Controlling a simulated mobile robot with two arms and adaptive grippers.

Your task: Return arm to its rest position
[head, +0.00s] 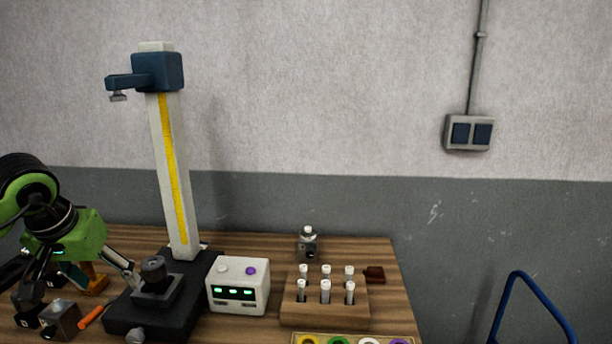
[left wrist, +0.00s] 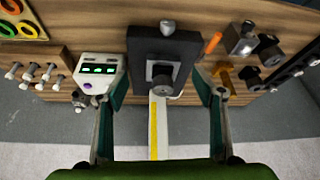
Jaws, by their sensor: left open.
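My left gripper (head: 90,284) is open, with its green body and dark fingers above the left part of the wooden table. In the left wrist view its fingers (left wrist: 161,88) spread to both sides with nothing held between them. Between and beyond them stands the height gauge, with a dark base (left wrist: 142,46) and a dark round part (left wrist: 162,76) on its small platform. In the head view the gauge's pale column (head: 170,170) rises just right of the gripper. The round part (head: 153,268) sits upright, close to the gripper's right finger. My right gripper does not show.
A white display box (head: 238,285), a wooden vial rack (head: 325,315) and a small bottle (head: 308,245) stand right of the gauge. Grey blocks (head: 62,318), an orange rod (head: 91,316) and an orange bracket (head: 96,281) lie near the gripper. A blue rail (head: 540,295) is at right.

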